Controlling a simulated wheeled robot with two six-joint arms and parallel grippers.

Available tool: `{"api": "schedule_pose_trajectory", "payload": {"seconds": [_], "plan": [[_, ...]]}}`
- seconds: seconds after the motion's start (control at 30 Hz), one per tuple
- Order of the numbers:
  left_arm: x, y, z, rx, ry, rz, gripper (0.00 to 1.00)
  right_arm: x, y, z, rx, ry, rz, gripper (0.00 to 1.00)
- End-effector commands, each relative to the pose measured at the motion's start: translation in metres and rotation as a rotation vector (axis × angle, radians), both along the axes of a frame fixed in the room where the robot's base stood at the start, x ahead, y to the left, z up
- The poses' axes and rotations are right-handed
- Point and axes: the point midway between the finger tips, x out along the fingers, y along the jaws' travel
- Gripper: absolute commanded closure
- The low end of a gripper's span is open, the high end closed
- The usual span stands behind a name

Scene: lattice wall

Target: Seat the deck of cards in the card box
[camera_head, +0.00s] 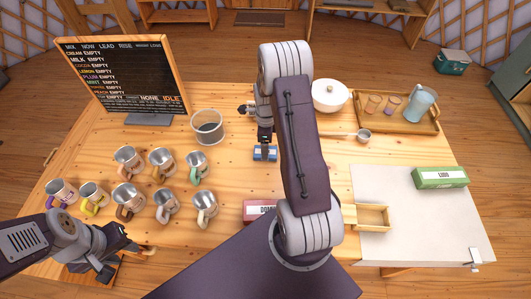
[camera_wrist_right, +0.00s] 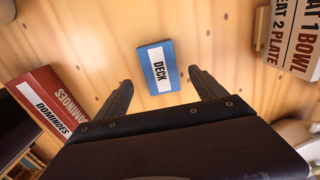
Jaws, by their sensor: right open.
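The deck of cards is a blue block with a white label reading DECK. It lies flat on the wooden table (camera_head: 90,215) in the head view (camera_head: 264,154) and in the right wrist view (camera_wrist_right: 157,67). My right gripper (camera_wrist_right: 160,77) is open above the deck, its fingertips on either side of it and nothing between them gripped. A small open wooden box (camera_head: 372,217), possibly the card box, sits at the right on the pale mat's edge; it looks empty. My left gripper (camera_head: 104,262) is at the lower left, away from the deck; its jaw opening is unclear.
A red dominoes box (camera_head: 259,209) lies near the front, partly behind my right arm. A green Ludo box (camera_head: 440,177) lies on the pale mat (camera_head: 395,185). Several mugs (camera_head: 160,163) stand at left. A white bowl (camera_head: 329,95) and a wooden tray (camera_head: 428,123) are behind.

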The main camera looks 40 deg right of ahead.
Motion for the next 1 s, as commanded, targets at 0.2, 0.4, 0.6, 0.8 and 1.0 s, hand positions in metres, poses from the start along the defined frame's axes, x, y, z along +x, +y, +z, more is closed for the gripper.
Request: {"api": "schedule_pose_trajectory", "payload": {"seconds": [0.2,0.4,0.6,0.8,1.0], "plan": [[0.0,0.0,0.0,0.0,0.0,0.0,0.64,0.001,0.0,-0.037,0.001,0.002,0.001,0.2],[0.0,0.0,0.001,0.0,0.0,0.0,0.64,0.002,-0.001,-0.041,0.0,0.0,0.001,0.2],[0.0,0.0,0.0,0.0,0.0,0.0,0.64,0.002,0.0,-0.041,0.0,0.0,0.001,0.59],[0.0,0.0,0.0,0.0,0.0,0.0,0.64,0.002,0.0,-0.041,0.0,0.0,0.001,0.95],[0.0,0.0,0.001,0.0,0.0,0.0,0.64,0.002,-0.001,-0.037,-0.001,-0.001,0.001,0.95]]}}
